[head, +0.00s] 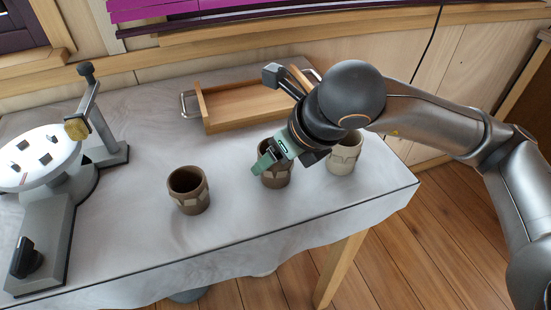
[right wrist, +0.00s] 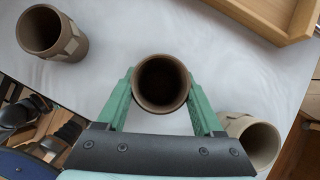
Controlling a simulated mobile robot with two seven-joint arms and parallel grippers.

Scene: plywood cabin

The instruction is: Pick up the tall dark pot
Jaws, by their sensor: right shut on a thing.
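A dark brown pot (head: 277,177) is the middle one of three pots on the cloth-covered table. My right gripper (head: 275,160) reaches down over it from the right. In the right wrist view its green fingers sit on either side of this pot (right wrist: 161,84), shut on it just below the rim, and the pot's open mouth faces the camera. The pot looks upright; whether its base touches the table is hard to tell. The gripper and wrist hide part of it in the head view. My left gripper is not in view.
A brown pot (head: 188,191) stands to the left and a pale beige pot (head: 344,154) close on the right. A wooden tray (head: 240,110) lies behind. A grey device with a white disc (head: 38,160) stands at left. The table's front edge is near.

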